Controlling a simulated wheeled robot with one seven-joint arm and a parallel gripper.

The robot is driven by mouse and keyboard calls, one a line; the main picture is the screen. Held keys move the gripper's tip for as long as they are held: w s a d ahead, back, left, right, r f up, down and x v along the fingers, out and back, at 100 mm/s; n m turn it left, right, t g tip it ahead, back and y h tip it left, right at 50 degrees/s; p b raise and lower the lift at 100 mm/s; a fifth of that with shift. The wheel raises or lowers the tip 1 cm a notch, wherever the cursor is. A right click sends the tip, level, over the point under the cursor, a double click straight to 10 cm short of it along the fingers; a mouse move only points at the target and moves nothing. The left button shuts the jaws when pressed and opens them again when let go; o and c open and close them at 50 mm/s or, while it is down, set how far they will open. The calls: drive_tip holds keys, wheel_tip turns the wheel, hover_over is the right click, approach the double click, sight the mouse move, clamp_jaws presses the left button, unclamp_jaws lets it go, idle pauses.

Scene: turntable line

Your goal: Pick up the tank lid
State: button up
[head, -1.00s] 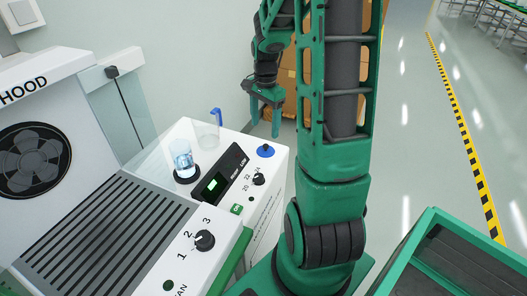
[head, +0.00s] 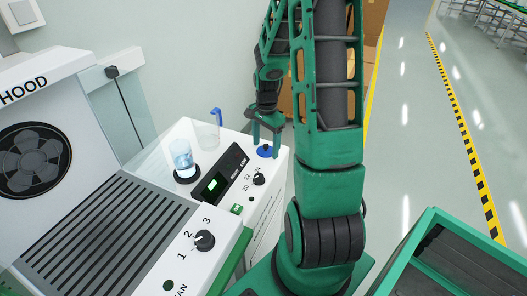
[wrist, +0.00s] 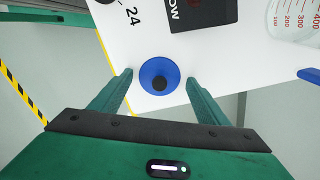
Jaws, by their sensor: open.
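The tank lid is a blue disc with a black knob; in the wrist view the lid (wrist: 159,77) lies on the white machine top, close to its edge. In the head view the lid (head: 265,152) is at the far right corner of the machine, partly hidden by my fingers. My gripper (head: 265,150) is open and points down over the lid. In the wrist view the open fingers of my gripper (wrist: 160,80) stand to the left and right of the lid, with nothing held. I cannot tell how high the fingertips are above the top.
The white machine (head: 262,208) has a display and knobs beside the lid. A beaker of liquid (head: 183,160) and an empty clear jug with a blue handle (head: 208,133) stand to the left. A fume hood (head: 60,130) is further left. A green-rimmed bin (head: 440,225) is at lower right.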

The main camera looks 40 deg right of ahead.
drive_tip(key=shift+c, duration=0.2)
drive_tip(key=c, duration=1)
drive_tip(key=shift+o, duration=0.2)
drive_tip(key=shift+r, duration=0.15)
